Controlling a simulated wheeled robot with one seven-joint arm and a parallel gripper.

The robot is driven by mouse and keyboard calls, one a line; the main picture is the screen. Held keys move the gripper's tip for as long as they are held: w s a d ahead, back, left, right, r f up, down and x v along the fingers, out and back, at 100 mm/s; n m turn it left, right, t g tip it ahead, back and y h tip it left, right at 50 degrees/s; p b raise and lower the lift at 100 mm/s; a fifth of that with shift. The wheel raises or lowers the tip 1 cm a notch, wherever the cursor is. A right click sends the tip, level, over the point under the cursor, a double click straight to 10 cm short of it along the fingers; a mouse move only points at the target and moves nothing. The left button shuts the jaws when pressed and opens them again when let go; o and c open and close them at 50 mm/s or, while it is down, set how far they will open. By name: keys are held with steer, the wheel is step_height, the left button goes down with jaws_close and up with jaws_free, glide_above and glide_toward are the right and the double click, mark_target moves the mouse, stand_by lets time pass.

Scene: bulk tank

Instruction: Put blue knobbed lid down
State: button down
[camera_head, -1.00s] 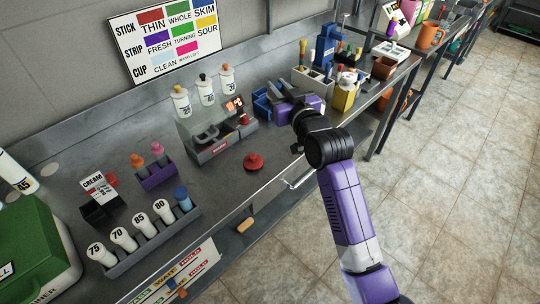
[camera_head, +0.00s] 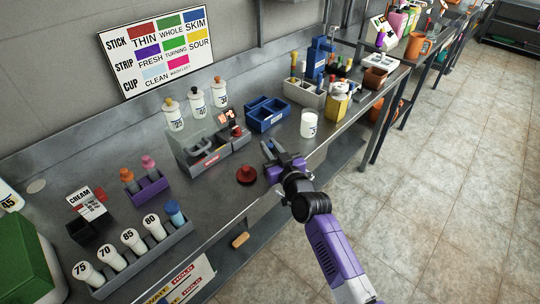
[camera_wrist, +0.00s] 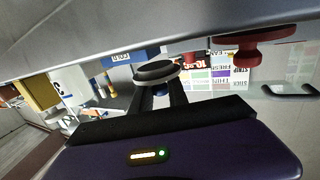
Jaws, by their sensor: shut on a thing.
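My gripper (camera_head: 275,151) is over the bench's front part, to the right of a red knobbed piece (camera_head: 246,175). In the wrist view my gripper (camera_wrist: 160,88) is shut on a round, dark grey disc with a pale rim, apparently the knobbed lid (camera_wrist: 157,72). Its blue colour and knob do not show clearly, and in the head view it is hardly visible at the fingertips. The red piece also shows in the wrist view (camera_wrist: 252,47).
A blue divided tray (camera_head: 266,116) lies behind my gripper. A grey instrument (camera_head: 207,146) stands left of it. A rack of white numbered bottles (camera_head: 143,250) is at the front left. Bare bench surrounds the red piece. The bench's front edge is close to my arm.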

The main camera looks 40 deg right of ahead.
steer(key=shift+f+b, duration=0.4)
steer(key=shift+f, duration=0.85)
steer(key=shift+f, duration=0.15)
steer(key=c, duration=1.3)
jaws_free()
